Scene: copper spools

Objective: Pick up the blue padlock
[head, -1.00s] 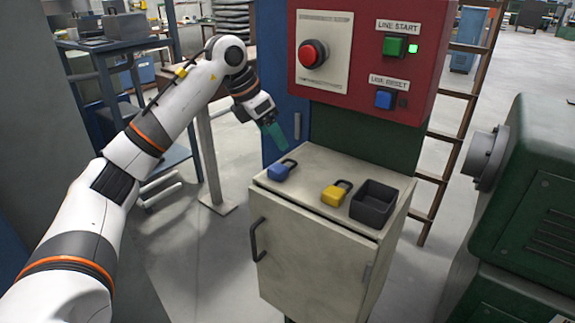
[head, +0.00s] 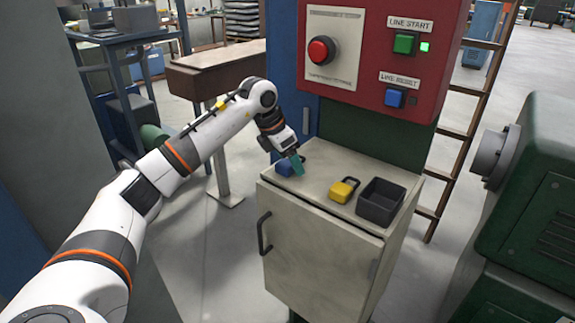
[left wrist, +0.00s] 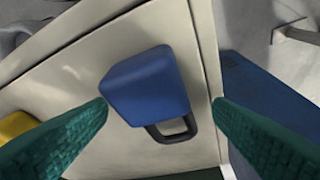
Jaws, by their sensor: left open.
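The blue padlock (head: 284,169) lies on the top of the beige cabinet (head: 318,178), near its left edge. In the left wrist view the padlock (left wrist: 146,86) shows whole, its dark shackle toward the bottom. My left gripper (head: 297,163) is over the padlock and partly hides it in the head view. In the left wrist view its green fingers (left wrist: 160,106) are spread apart on either side of the padlock, with a visible gap on the right. I cannot tell if the left finger touches it. My right gripper is not in view.
A yellow padlock (head: 342,191) and a dark open bin (head: 380,201) stand to the right on the cabinet top. A red control box (head: 372,90) with buttons hangs above the back. A green machine (head: 540,200) is at the right.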

